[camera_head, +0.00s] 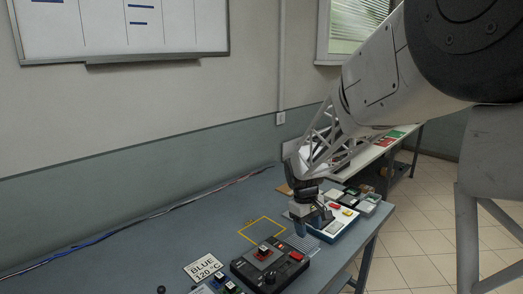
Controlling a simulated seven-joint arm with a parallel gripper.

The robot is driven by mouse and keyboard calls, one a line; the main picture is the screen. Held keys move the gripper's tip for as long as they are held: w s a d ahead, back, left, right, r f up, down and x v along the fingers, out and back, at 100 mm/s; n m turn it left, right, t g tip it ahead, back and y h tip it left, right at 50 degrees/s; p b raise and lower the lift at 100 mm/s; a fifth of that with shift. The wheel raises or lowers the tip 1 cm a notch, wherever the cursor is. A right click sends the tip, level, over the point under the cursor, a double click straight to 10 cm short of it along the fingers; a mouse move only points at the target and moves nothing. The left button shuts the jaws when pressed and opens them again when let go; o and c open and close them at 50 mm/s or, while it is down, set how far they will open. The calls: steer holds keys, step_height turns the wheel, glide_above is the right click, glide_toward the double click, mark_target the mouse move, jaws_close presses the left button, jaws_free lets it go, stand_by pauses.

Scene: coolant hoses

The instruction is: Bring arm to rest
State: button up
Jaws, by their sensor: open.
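My arm reaches in from the upper right, down over the blue-grey table (190,232). My gripper (309,230) points down near the table's right part, between a dark device and a tray of small items. It is open, and I see nothing held in it. Its fingertips are small in view, and I cannot tell their exact height above the table.
The dark device (283,270) with red parts stands in front of my gripper. The tray (338,230) is to its right. A yellow outline (263,231) marks the table at left. A sign reading "BLUE 120 °C" (204,267) lies at front left. Cables (100,238) run along the wall.

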steer(key=s+d+r+m+t, duration=0.1)
steer(key=s+d+r+m, duration=0.1)
steer(key=s+r, duration=0.5)
steer(key=s+d+r+m+t, duration=0.1)
steer(key=s+r+m, duration=0.1)
steer(key=s, duration=0.9)
steer(key=s+d+m+t+y, duration=0.1)
steer(key=s+m, duration=0.2)
steer(key=s, duration=1.4)
steer(key=shift+s+d+r+t, duration=0.15)
steer(key=shift+s+r+t, duration=0.15)
steer(key=shift+r, duration=0.1)
